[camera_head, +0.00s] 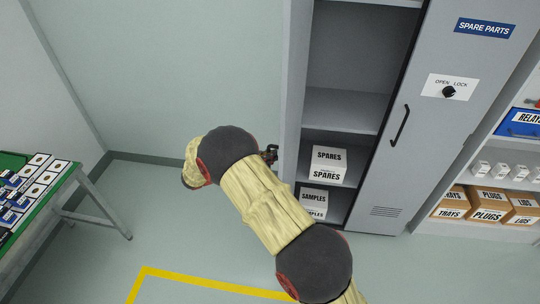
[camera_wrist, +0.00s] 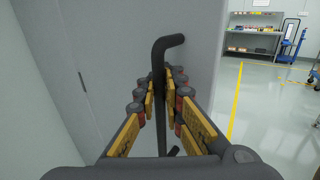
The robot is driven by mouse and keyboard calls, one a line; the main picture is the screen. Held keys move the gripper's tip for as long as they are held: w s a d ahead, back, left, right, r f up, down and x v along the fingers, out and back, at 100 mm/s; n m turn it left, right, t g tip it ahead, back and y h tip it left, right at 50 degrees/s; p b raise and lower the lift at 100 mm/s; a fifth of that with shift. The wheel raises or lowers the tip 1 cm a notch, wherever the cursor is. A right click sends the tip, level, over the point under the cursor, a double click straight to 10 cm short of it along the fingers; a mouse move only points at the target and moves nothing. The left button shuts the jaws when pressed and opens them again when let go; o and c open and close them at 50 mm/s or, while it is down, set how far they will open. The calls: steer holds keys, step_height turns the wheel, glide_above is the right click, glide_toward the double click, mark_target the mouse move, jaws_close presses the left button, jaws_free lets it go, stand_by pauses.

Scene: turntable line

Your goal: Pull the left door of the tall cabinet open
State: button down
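The tall grey cabinet (camera_head: 415,110) stands at the right of centre in the head view. Its left door (camera_head: 296,70) is swung wide out, seen nearly edge-on, and the left shelves are exposed. My gripper (camera_head: 270,154) is at the outer side of that door. In the wrist view the dark door handle (camera_wrist: 159,70) runs upright between the fingers of my gripper (camera_wrist: 161,88), which look closed on it. The grey door face (camera_wrist: 195,45) is behind the handle. The head view hides most of the handle.
Boxes marked SPARES (camera_head: 328,163) and SAMPLES (camera_head: 314,202) sit on the lower shelves. The right door (camera_head: 440,100) is shut. Open shelving (camera_head: 490,227) stands at right, a green-topped table (camera_head: 60,180) at left. Floor with yellow tape (camera_head: 190,282) is clear between.

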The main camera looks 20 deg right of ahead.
steer(key=c, duration=2.2)
jaws_free()
steer(key=shift+s+a+f, duration=0.1)
steer(key=shift+s+a, duration=0.05)
steer(key=shift+a, duration=0.05)
steer(key=shift+o, duration=1.2)
steer(key=shift+d, duration=0.1)
steer(key=a, duration=1.2)
steer(key=shift+w, duration=0.4)
